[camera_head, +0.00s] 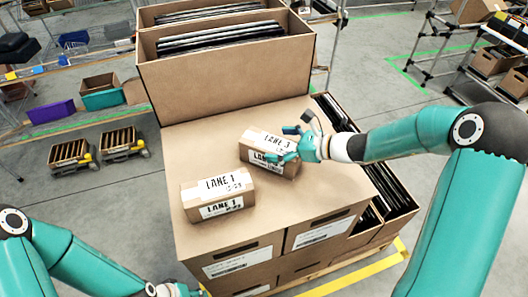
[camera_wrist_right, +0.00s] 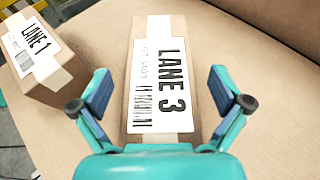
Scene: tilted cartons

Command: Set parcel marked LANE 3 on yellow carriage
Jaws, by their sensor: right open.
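The LANE 3 parcel (camera_head: 262,139), a small brown carton with a white label, lies on top of the big carton stack in the head view. My right gripper (camera_head: 288,144) is at its right end. In the right wrist view the parcel (camera_wrist_right: 160,60) lies between the open fingers of the gripper (camera_wrist_right: 160,92), with a gap on each side. My left gripper (camera_head: 175,290) is at the bottom edge, mostly cut off. No carriage is clearly yellow; two low carts with yellow parts, a left one (camera_head: 72,152) and a right one (camera_head: 122,139), stand on the floor at left.
A LANE 1 parcel (camera_head: 218,194) lies left of and nearer than the LANE 3 parcel; it also shows in the right wrist view (camera_wrist_right: 42,60). A tall open carton (camera_head: 225,80) rises behind. The carton top (camera_head: 310,200) is bare at the front right.

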